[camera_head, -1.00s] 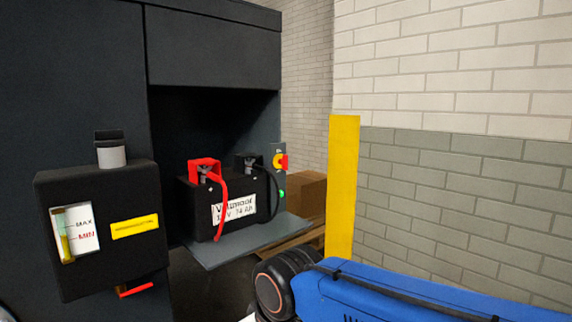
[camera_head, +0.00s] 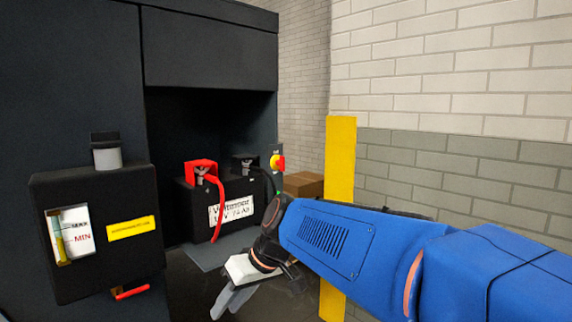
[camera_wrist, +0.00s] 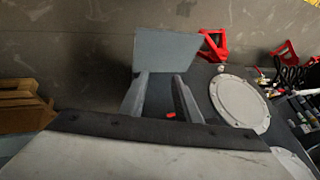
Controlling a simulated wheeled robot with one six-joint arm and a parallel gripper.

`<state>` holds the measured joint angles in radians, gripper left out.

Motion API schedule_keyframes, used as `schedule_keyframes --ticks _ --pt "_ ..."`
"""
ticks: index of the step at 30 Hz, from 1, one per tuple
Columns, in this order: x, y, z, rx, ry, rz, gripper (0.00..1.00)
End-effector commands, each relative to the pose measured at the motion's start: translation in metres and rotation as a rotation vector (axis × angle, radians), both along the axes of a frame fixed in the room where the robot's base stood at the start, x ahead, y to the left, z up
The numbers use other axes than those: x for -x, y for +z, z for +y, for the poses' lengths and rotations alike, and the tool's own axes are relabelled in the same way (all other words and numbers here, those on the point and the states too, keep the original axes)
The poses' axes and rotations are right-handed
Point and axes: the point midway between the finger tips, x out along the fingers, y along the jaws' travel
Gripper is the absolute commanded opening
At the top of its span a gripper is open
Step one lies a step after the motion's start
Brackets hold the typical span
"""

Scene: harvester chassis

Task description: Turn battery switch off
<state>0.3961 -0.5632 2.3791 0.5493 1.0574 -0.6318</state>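The battery switch (camera_head: 277,162) is a red knob on a yellow plate, on the narrow grey panel right of the battery. The knob's angle is too small to tell. The black battery (camera_head: 232,209) with a white label sits in the chassis recess, with a red clamp and a black clamp on top. My gripper (camera_head: 226,300) is in front of and below the battery, pointing down and left, clear of the switch. In the wrist view my gripper (camera_wrist: 161,78) shows two fingers apart with nothing held between them. The switch is not recognizable in the wrist view.
A black reservoir box (camera_head: 99,230) with MAX/MIN marks stands out on the left. A yellow post (camera_head: 339,160) and brick wall are on the right. A cardboard box (camera_head: 304,184) sits behind. The wrist view shows red stands (camera_wrist: 212,47) and a round grey cover (camera_wrist: 240,102).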

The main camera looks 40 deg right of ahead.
Motion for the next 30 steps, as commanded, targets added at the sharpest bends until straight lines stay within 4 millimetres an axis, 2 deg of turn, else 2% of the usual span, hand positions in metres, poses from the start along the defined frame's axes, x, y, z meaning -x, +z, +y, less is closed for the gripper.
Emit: schedule_keyframes --ticks 8,14,18,22,26,30 --pt "-0.058 0.044 -0.047 -0.106 -0.004 -0.176 0.3" --pt "-0.094 0.08 -0.1 -0.134 -0.021 -0.35 0.3" --pt "-0.113 0.107 -0.148 -0.127 -0.046 -0.486 0.3" --pt "-0.123 0.133 -0.199 -0.095 -0.077 -0.621 0.3" --pt "-0.126 0.159 -0.257 -0.039 -0.119 -0.755 0.3" --pt "-0.118 0.186 -0.322 0.046 -0.17 -0.894 0.3"
